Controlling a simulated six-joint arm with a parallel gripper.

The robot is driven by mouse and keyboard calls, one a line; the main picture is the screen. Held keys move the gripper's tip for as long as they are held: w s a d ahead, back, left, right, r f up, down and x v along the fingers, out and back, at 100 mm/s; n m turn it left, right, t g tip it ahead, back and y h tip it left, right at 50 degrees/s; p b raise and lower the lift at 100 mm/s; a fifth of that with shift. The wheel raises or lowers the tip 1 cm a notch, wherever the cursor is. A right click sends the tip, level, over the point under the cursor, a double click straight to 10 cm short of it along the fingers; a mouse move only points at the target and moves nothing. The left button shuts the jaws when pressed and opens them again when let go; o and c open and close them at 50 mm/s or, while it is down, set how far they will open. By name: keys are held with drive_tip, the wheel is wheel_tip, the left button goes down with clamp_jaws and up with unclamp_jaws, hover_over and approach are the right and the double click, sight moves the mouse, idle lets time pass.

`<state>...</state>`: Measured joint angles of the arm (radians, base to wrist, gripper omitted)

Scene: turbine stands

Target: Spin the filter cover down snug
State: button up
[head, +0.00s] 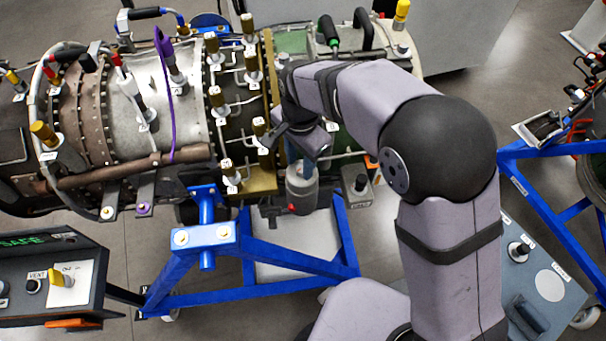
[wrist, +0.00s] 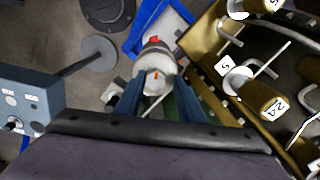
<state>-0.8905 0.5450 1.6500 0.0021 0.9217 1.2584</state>
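The filter cover appears to be the grey-white canister (head: 302,190) with a red mark, hanging below the engine's underside near the middle of the head view. In the wrist view it shows as a pale round body (wrist: 156,60) with red marks. My gripper (head: 312,160) is just above it in the head view, pointing down. In the wrist view its two blue fingers (wrist: 158,84) are spread apart, with the near end of the canister between or just beyond their tips. I cannot tell whether the fingers touch it. My arm hides part of the engine behind.
The engine (head: 150,85) rests on a blue stand (head: 260,255). Labelled gold-capped fittings (wrist: 262,100) stand close on the right in the wrist view. A grey box (head: 357,190) sits right of the canister. A control panel (head: 50,280) is at lower left.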

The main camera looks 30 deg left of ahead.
drive_tip(key=shift+s+d+f, duration=0.3)
drive_tip(key=shift+d+f, duration=0.25)
drive_tip(key=shift+o, duration=0.2)
drive_tip(key=shift+a+r+p, duration=0.1)
drive_tip(key=shift+r+p, duration=0.3)
drive_tip(key=shift+p, duration=0.05)
drive_tip(key=shift+o, duration=0.7)
drive_tip(key=shift+w+r+p, duration=0.15)
drive_tip(key=shift+r+p, duration=0.4)
drive_tip(key=shift+r, duration=0.15)
drive_tip(key=shift+a+r+p, duration=0.1)
drive_tip(key=shift+r+p, duration=0.25)
drive_tip(key=shift+r, duration=1.2)
drive_tip(key=shift+c, duration=0.5)
